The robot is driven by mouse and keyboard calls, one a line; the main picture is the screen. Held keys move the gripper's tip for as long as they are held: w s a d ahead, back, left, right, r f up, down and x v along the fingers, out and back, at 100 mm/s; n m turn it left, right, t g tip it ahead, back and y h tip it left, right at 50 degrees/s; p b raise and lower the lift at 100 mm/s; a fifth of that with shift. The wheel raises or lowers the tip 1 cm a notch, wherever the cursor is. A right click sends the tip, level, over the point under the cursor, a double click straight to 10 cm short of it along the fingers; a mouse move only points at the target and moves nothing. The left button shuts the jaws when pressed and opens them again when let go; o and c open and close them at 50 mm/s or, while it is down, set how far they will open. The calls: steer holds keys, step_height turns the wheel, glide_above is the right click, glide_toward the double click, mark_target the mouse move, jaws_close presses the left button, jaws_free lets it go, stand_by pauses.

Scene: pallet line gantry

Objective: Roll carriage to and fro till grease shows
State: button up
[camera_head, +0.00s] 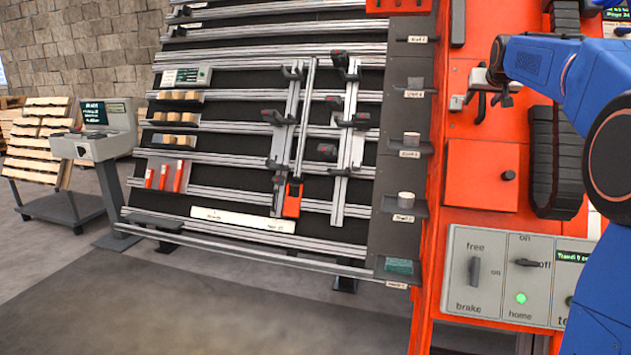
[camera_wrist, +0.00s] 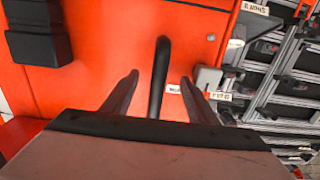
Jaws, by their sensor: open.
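In the head view, uprights (camera_head: 296,130) with black clamps cross the horizontal rails on the sloped board. An orange block (camera_head: 292,203) hangs at the foot of the left upright. I cannot tell for sure which part is the carriage, and I make out no grease. My gripper (camera_head: 490,95) is in front of the orange cabinet, right of the board. In the wrist view, my gripper (camera_wrist: 159,80) is open, with a dark curved bar (camera_wrist: 160,58) between its fingers. Gaps show on both sides of the bar. Its lower end is hidden behind the gripper body.
A control panel (camera_head: 490,300) has a free/brake lever, an on/off switch and a lit green lamp. A dark track (camera_head: 557,160) runs down the orange cabinet (camera_head: 465,205). A grey console (camera_head: 105,140) and a pallet stack (camera_head: 38,135) stand left. The front floor is clear.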

steer(key=v, duration=1)
stand_by(0.4)
steer(key=s+a+f+n+g+y, duration=0.1)
steer(key=s+a+f+g, duration=0.1)
steer(key=s+a+f, duration=0.6)
steer(key=s+a+f+n+g+y, duration=0.1)
steer(key=s+a+f, duration=0.4)
steer(key=s+f, duration=0.75)
steer(key=s+a+f+g, duration=0.2)
steer(key=s+a+f, duration=0.1)
steer(key=s+f, duration=0.9)
steer(key=s+a+f+n+g+y, duration=0.1)
steer(key=s+a+f+g, duration=0.1)
steer(key=s+f, duration=0.9)
steer(key=s+a, duration=0.1)
steer(key=s, duration=0.3)
steer(key=shift+f, duration=0.35)
steer(key=shift+w+a, duration=0.1)
steer(key=shift+a, duration=0.05)
